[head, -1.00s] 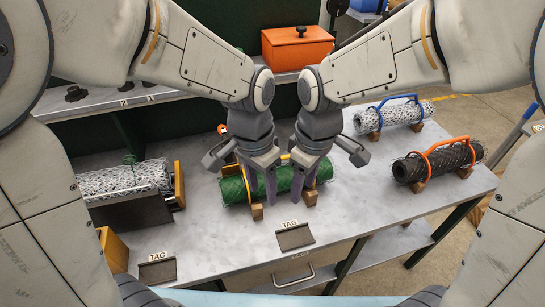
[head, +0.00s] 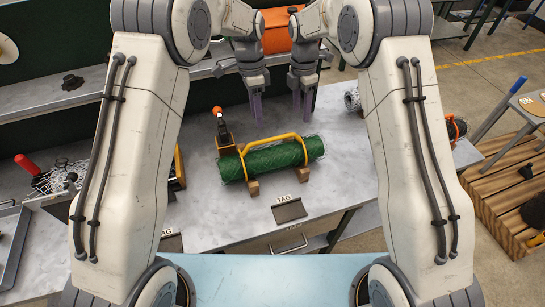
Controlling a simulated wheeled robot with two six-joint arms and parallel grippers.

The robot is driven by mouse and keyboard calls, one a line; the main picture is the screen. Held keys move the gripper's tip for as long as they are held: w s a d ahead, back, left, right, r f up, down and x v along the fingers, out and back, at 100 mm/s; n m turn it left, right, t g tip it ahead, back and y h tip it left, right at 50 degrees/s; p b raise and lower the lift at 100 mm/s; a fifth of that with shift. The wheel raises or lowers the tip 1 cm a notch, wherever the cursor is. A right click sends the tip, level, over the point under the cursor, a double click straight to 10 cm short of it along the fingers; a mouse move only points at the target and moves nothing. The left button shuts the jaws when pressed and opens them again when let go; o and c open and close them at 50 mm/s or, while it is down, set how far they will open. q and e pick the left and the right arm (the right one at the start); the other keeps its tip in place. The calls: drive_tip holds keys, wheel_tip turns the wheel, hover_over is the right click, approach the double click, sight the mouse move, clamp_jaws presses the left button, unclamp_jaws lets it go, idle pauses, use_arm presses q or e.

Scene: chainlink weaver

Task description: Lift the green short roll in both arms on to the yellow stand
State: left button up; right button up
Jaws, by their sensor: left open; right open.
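The green short roll (head: 273,161) lies level on wooden blocks (head: 253,187) near the middle of the table. A yellow bar (head: 268,142) arches along its upper side, bent down at both ends; it appears to belong to the stand with the blocks. My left gripper (head: 256,110) is open and empty, beyond and above the roll. My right gripper (head: 302,107) is open and empty, beyond the roll's right part. Neither touches the roll. My forearms hide parts of the table to the left and right.
A dark tag plate (head: 289,211) lies in front of the roll. An orange-knobbed tool (head: 221,127) stands behind its left end. A white roll (head: 352,98) is partly hidden at right. An orange box (head: 275,38) sits on the back shelf.

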sight(260, 141)
use_arm(q)
drive_tip(key=f, duration=0.3)
drive_tip(key=s+f, duration=0.1)
drive_tip(key=f, duration=0.6)
drive_tip(key=shift+s+d+f, duration=0.15)
drive_tip(key=shift+s+d, duration=0.15)
drive_tip(key=shift+s, duration=0.05)
use_arm(e)
drive_tip(key=f, duration=1)
drive_tip(key=shift+s+d+f, duration=0.15)
drive_tip(key=shift+s+d, duration=0.05)
drive_tip(key=shift+s, duration=0.2)
use_arm(q)
clamp_jaws()
use_arm(e)
clamp_jaws()
drive_tip(key=shift+w, duration=0.1)
